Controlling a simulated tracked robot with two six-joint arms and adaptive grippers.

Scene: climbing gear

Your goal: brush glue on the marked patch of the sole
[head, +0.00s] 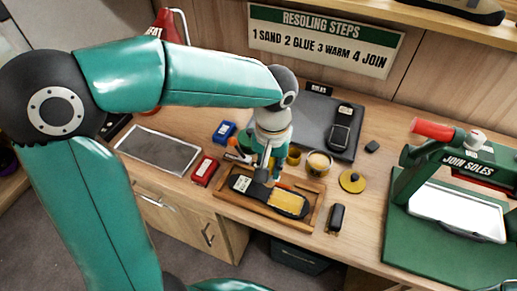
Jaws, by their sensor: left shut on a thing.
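A dark shoe sole (240,184) lies in a wooden tray (239,206) near the bench's front edge. A yellow patch (288,203) covers its right part. My left gripper (268,174) points down over the sole's middle, left of the patch. It is shut on a thin thing, seemingly the brush, mostly hidden by the fingers. I cannot tell whether its tip touches the sole. An open pot (319,163) with pale contents stands behind the tray. A round yellow lid (352,181) lies to its right. My right gripper is out of view.
A green press (440,165) with a red handle fills the right side. A dark mat (300,113) bearing a black device lies behind. A grey pad (158,150), a red box (205,170) and a blue box (224,132) lie left. A dark object (336,217) lies right of the tray.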

